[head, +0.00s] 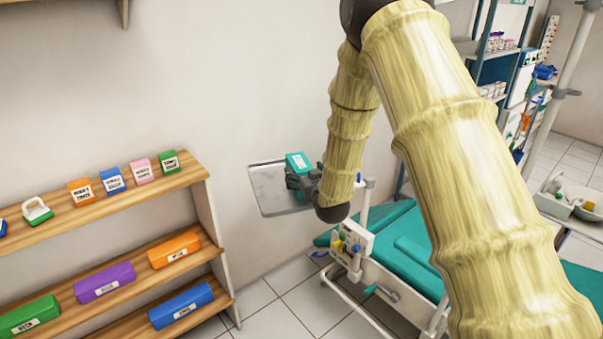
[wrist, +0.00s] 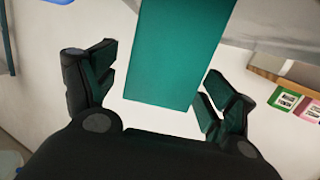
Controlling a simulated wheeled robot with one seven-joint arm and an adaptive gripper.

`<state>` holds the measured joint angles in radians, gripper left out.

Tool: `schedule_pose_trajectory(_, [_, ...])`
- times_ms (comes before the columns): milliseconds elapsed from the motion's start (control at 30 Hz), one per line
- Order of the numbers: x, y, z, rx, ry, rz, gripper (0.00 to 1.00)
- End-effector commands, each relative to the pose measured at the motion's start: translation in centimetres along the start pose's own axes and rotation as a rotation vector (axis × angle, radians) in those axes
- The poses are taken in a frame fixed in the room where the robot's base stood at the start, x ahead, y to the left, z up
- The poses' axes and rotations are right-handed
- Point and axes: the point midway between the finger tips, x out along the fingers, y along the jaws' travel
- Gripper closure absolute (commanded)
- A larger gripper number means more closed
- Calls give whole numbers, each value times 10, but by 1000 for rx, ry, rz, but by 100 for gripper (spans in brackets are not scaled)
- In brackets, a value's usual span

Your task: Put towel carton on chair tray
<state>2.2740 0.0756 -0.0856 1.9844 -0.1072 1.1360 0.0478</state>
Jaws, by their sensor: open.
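A teal carton (head: 298,161) with a white label, apparently the towel carton, is at the right part of the grey metal chair tray (head: 266,183). It seems to rest on the tray, but its base is hidden behind my gripper (head: 303,184). In the wrist view the carton (wrist: 175,50) shows as a plain teal face ahead of and between the fingers of my gripper (wrist: 160,88). The fingers are spread, with visible gaps on both sides of the carton. Part of the grey tray surface shows at the upper right there (wrist: 275,28).
A wooden shelf unit (head: 125,200) at left holds several small labelled cartons and larger coloured boxes. A teal dental chair (head: 415,250) stands below and right of the tray. A supply rack (head: 495,65) is at the back right. The tray's left part is bare.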

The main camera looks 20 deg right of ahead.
Motion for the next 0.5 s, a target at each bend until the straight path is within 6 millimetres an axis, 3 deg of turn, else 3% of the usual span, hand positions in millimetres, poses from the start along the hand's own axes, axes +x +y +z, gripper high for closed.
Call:
schedule_pose_trajectory(300, [-59, 0, 2, 1, 0, 0, 16])
schedule_pose_trajectory(500, [-82, 0, 1, 0, 0, 0, 16])
